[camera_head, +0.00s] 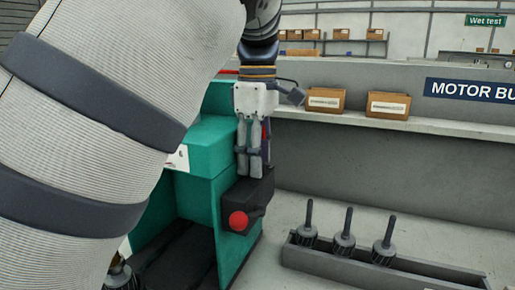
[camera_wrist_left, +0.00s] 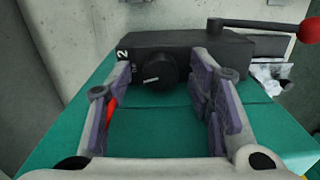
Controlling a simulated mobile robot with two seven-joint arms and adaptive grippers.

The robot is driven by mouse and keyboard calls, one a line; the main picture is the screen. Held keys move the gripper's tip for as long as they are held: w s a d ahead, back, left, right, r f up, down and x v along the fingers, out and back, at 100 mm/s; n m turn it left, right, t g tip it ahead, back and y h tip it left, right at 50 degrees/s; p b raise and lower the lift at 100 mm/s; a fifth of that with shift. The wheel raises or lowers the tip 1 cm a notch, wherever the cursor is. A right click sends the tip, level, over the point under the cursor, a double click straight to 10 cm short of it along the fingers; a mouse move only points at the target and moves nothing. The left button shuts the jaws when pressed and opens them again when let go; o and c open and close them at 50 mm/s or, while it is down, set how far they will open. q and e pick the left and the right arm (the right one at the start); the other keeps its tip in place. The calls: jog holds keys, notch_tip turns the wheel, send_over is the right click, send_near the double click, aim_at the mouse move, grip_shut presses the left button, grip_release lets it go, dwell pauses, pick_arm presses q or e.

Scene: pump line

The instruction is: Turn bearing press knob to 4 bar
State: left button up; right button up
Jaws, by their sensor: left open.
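The bearing press (camera_head: 205,150) is a green machine left of centre in the head view. A dark control box (camera_head: 250,198) sits on it. In the wrist view the box carries a round black knob (camera_wrist_left: 153,73) with a white pointer line, and a white "2" shows left of it. The pointer lies nearly level; the other scale marks are too small to read. My left gripper (camera_head: 252,172) points down at the box and is open. In the wrist view its fingers stand either side of the knob, with no clear contact. The knob is hidden in the head view.
A lever with a red ball (camera_head: 238,221) projects from the box; it also shows at the wrist view's upper right (camera_wrist_left: 309,30). A grey tray (camera_head: 375,272) holding shafted parts (camera_head: 343,238) stands at right. Cardboard boxes (camera_head: 388,105) sit on the ledge behind.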

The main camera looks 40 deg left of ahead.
pick_arm(q)
notch_tip(320, 180, up, 12)
jog(key=shift+f, duration=0.1)
dwell(0.5)
